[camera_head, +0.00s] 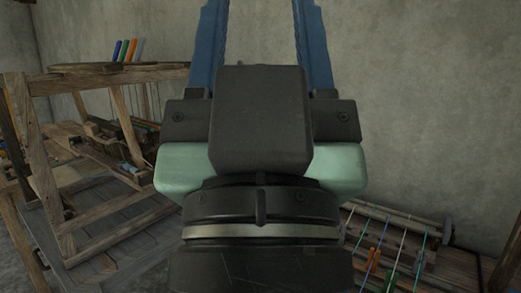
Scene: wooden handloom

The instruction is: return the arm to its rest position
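My gripper (261,18) fills the middle of the head view, very close to the camera, with its fingers pointing up. The two blue fingers stand wide apart, and their upper ends reach the top edge of the picture. Only grey wall shows between them, so the gripper is open and holds nothing visible. The dark gripper body and pale green sides hide the centre of the scene. The wooden handloom (125,72) stands to the left, behind the gripper. My gripper overlaps part of its frame in the picture; I cannot tell the gap.
Several coloured sticks (126,50) stand on top of the loom at left. At lower right, a low wooden frame (393,218) carries coloured strands and orange pieces. A plain grey wall (420,90) closes the back; the upper right is clear of objects.

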